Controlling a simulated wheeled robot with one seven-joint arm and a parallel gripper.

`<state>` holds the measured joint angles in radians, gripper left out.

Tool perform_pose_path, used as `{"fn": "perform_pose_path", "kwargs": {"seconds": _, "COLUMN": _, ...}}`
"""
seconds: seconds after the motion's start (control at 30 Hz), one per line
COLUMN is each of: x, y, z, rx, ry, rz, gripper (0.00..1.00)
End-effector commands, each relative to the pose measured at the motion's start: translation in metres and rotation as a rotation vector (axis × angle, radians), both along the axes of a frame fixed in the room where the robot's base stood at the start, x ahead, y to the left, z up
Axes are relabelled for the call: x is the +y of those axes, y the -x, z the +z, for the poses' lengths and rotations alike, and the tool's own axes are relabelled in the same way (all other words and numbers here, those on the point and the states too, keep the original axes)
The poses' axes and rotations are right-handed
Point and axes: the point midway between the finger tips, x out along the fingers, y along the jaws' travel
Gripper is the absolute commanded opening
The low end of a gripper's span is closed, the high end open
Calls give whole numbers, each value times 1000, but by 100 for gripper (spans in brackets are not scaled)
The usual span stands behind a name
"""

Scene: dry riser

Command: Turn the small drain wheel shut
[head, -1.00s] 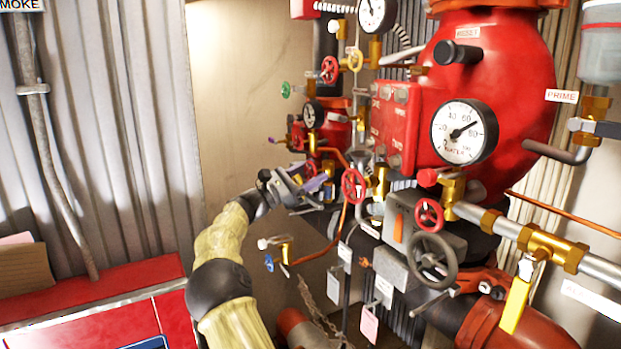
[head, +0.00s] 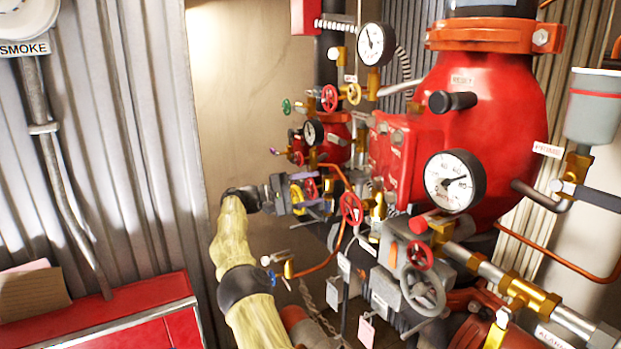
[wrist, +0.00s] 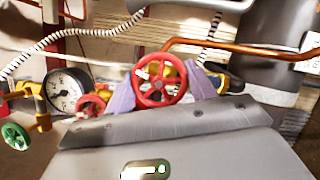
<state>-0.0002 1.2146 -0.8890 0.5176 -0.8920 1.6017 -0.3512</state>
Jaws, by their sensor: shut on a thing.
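A small red wheel (wrist: 160,83) with spokes stands upright between the two purple fingers of my gripper (wrist: 167,90) in the wrist view. My gripper is shut on it, with a finger at its left and right sides. In the head view my gripper (head: 308,190) reaches in from the left at the riser, and the red wheel (head: 311,189) shows only in part between the purple fingers. A brass body is partly seen behind the wheel. No label naming this wheel is readable.
Another red wheel (head: 351,208) hangs close to the right of my gripper, with a copper pipe (head: 341,175) nearby. The big red valve body (head: 505,115) and a grey wheel (head: 423,289) stand further right. A gauge (wrist: 64,90) and green wheel (wrist: 16,135) lie left in the wrist view.

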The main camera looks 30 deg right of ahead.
Motion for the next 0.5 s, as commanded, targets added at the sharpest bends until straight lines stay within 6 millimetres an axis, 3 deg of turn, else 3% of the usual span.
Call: {"fn": "perform_pose_path", "kwargs": {"seconds": 0.5, "x": 0, "y": 0, "z": 3, "rx": -491, "ry": 27, "rz": 0, "gripper": 33}}
